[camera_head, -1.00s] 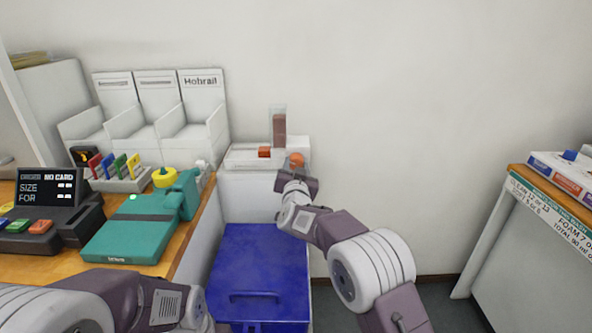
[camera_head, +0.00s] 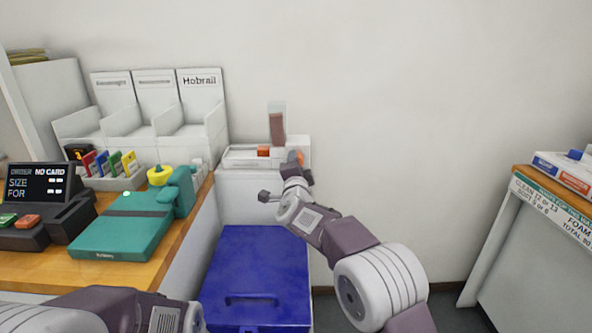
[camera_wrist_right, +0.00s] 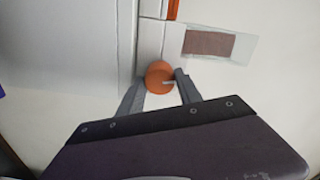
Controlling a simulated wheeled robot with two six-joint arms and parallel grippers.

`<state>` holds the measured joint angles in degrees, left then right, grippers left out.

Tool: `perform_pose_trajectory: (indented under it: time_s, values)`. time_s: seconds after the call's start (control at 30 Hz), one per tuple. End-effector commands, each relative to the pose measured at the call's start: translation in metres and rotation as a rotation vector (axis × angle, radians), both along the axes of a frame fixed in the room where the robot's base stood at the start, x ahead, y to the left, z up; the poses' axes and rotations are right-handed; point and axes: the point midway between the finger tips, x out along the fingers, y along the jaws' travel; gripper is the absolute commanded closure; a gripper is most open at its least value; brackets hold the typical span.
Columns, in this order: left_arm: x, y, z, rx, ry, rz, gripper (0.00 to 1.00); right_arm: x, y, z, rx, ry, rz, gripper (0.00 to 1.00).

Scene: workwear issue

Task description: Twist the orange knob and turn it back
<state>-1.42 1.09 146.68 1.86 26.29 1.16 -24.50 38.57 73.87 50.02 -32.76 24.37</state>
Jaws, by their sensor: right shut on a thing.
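In the head view the fingers hide most of the knob, and the gripper is tilted. My left arm crosses the lower left of the head view; its gripper is not seen.
A clear tube with brown contents (camera_head: 277,128) and an orange-red block (camera_head: 263,151) are on the dispenser. A blue lidded bin (camera_head: 258,265) stands below. A teal device (camera_head: 125,228) and a display terminal (camera_head: 38,190) are on the left counter. The right wall is bare.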

Motion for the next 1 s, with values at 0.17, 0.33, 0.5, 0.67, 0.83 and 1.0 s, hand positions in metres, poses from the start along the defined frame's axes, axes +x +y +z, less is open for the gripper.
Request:
perform_pose_trajectory:
  time_s: [0.17, 0.33, 0.5, 0.67, 0.83, 1.0]
  values:
    - [0.0000, 0.0000, -0.0085, 0.000, 0.000, 0.000, 0.64, 0.0000, 0.0001, -0.0028, 0.103, 0.002, 0.000, 0.99]
    - [0.0000, 0.0000, -0.0118, 0.000, 0.000, 0.000, 0.64, 0.0001, 0.0002, -0.0022, 0.169, 0.002, 0.000, 0.99]
    - [0.0000, 0.0000, -0.0134, 0.000, 0.000, 0.000, 0.64, 0.0001, 0.0001, -0.0017, 0.205, 0.002, 0.000, 0.99]
    - [0.0000, 0.0000, -0.0137, 0.000, 0.000, 0.000, 0.64, 0.0001, 0.0001, -0.0015, 0.217, 0.002, 0.000, 0.99]
    - [0.0000, 0.0000, -0.0136, 0.000, 0.000, 0.000, 0.64, 0.0001, 0.0001, -0.0014, 0.219, 0.003, 0.000, 0.99]
    - [0.0000, 0.0000, -0.0136, 0.000, 0.000, 0.000, 0.64, 0.0000, 0.0001, -0.0014, 0.218, 0.003, 0.000, 0.99]
